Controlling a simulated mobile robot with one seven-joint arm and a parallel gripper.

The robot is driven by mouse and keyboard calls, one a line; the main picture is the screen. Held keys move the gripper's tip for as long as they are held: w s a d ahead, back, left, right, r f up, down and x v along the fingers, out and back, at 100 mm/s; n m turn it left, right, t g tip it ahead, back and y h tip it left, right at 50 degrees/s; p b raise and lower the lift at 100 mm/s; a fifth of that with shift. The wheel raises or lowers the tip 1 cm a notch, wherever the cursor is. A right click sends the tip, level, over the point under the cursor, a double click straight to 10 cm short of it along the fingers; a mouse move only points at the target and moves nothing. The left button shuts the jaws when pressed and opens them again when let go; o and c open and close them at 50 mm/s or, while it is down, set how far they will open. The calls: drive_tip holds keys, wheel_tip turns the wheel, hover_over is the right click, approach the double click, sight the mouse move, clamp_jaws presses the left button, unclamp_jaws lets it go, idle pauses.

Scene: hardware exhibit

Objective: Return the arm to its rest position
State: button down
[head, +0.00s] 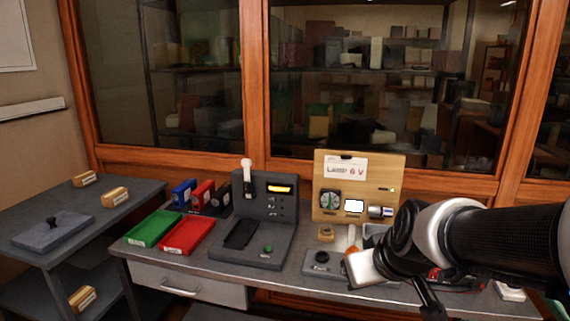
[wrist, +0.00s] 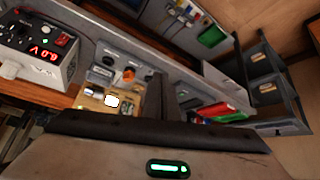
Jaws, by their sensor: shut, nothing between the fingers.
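My arm (head: 505,240) reaches in from the right edge of the head view, black with a pale silver joint. It hangs over the right part of the grey workbench (head: 205,258). My gripper (head: 365,268) is the pale end of the arm, low in front of the wooden lamp panel (head: 385,170), and its fingertips are hard to make out. In the wrist view my gripper (wrist: 155,128) shows as a dark bar and pale housing with a green light across the bottom. It is shut and holds nothing. The arm hides part of the bench and the things behind it.
A dark grey device (head: 265,230) with an orange display stands mid-bench. Green (head: 152,228) and red (head: 187,236) trays lie left of it. A power supply (wrist: 40,45) with a red display shows in the wrist view. Glass cabinets (head: 370,80) stand behind; a side table (head: 100,210) is left.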

drive_tip(key=s+r+m+g+h+p, duration=0.1)
drive_tip(key=s+r, duration=0.2)
drive_tip(key=s, duration=0.4)
drive_tip(key=s+r+m+g+p, duration=0.1)
drive_tip(key=s+r+m, duration=0.15)
drive_tip(key=s, duration=0.45)
wheel_tip(320, 180, up, 18)
drive_tip(key=p, duration=1.6)
drive_tip(key=shift+a+f+n+p, duration=0.25)
drive_tip(key=shift+a+n+p, duration=0.1)
drive_tip(key=shift+n, duration=0.1)
drive_tip(key=shift+w, duration=0.1)
